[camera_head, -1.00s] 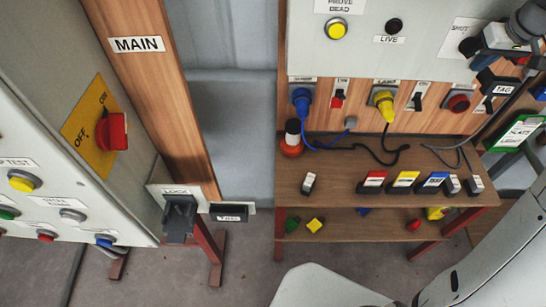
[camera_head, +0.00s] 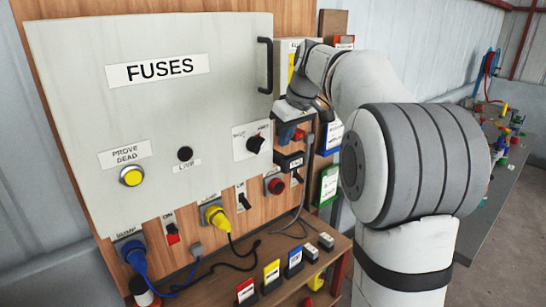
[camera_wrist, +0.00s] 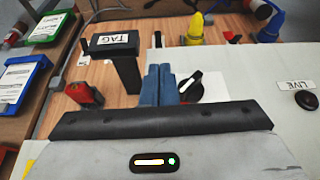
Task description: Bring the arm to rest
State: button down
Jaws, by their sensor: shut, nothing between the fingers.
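My gripper (camera_head: 288,133) hangs in front of the right edge of the fuses panel, just right of a black rotary knob (camera_head: 256,144) and above a black holder marked TAG (camera_head: 290,162). In the wrist view its blue-grey fingers (camera_wrist: 159,84) are together, with nothing between them. The TAG holder (camera_wrist: 113,44) is to their left and the black knob (camera_wrist: 190,86) is close on their right. I cannot tell whether the fingers touch the knob. My arm is bent, reaching from the right of the head view.
The white FUSES panel (camera_head: 160,110) has a handle (camera_head: 266,66) at its upper right. Below are a blue plug (camera_head: 132,252), a yellow plug (camera_head: 215,216) and a red button (camera_head: 276,186). A shelf (camera_head: 335,250) carries several coloured blocks. A grey bench (camera_head: 505,175) stands at the right.

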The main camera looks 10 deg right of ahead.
jog(key=s+a+f+m, duration=0.1)
jog(key=s+f, duration=0.4)
jog(key=s, duration=0.5)
jog(key=s+a+f+m+h, duration=0.1)
jog(key=s+f+m, duration=0.2)
jog(key=s, duration=0.7)
jog(key=s+a+f+m+h, duration=0.1)
jog(key=s+f, duration=0.7)
jog(key=s, duration=0.3)
jog(key=shift+m, duration=0.4)
jog(key=shift+s+f, duration=0.1)
